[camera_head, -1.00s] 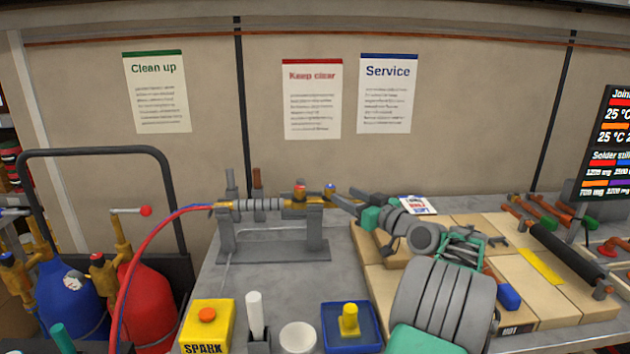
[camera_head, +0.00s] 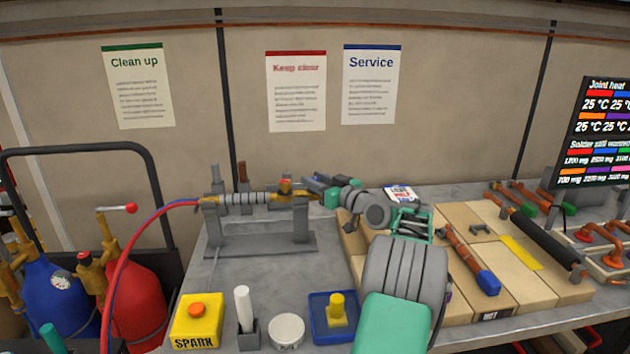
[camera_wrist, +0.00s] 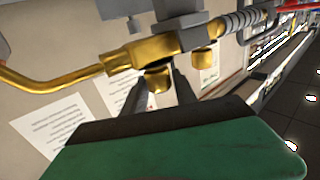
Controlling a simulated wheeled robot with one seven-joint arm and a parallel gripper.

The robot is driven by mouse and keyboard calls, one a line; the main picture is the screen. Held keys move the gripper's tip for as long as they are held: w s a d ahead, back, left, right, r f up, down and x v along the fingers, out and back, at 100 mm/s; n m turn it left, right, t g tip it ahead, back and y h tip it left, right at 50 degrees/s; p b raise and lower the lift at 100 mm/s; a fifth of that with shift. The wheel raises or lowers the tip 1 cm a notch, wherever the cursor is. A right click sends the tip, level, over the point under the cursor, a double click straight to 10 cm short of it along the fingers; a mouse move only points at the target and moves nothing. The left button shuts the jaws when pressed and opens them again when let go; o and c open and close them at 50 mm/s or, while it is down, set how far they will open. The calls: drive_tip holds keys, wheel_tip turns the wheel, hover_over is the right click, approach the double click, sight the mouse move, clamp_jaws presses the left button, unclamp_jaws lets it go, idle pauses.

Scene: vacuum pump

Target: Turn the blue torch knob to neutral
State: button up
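The brass torch (camera_head: 249,197) lies level in its grey stand on the workbench. Its red knob (camera_head: 285,183) shows on top in the head view. The blue knob's colour is hidden behind my gripper (camera_head: 317,182). In the wrist view, two brass knobs hang off the torch body (camera_wrist: 150,50): one (camera_wrist: 158,80) lies between my fingertips (camera_wrist: 159,82), the other (camera_wrist: 205,58) is to the right. The knob between my fingers is nearer the curved brass pipe (camera_wrist: 45,85), which fits the blue one. A finger stands on each side of it; firm contact is not visible.
Red and blue hoses (camera_head: 140,240) run from the torch to gas cylinders (camera_head: 140,300) at left. A yellow spark box (camera_head: 197,320), a white jar (camera_head: 287,330) and a blue tray (camera_head: 318,308) stand in front. Pale blocks with copper pipes (camera_head: 465,255) lie right.

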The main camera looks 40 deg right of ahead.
clamp_jaws()
drive_tip(key=shift+d+f+n+y+b, duration=0.1)
drive_tip(key=shift+f+n+y+b, duration=0.15)
drive_tip(key=shift+y+b, duration=0.35)
drive_tip(key=shift+r+n+y, duration=0.3)
drive_tip(key=shift+n+y, duration=0.55)
drive_tip(key=shift+y, duration=0.25)
drive_tip(key=shift+o, duration=2.1)
unclamp_jaws()
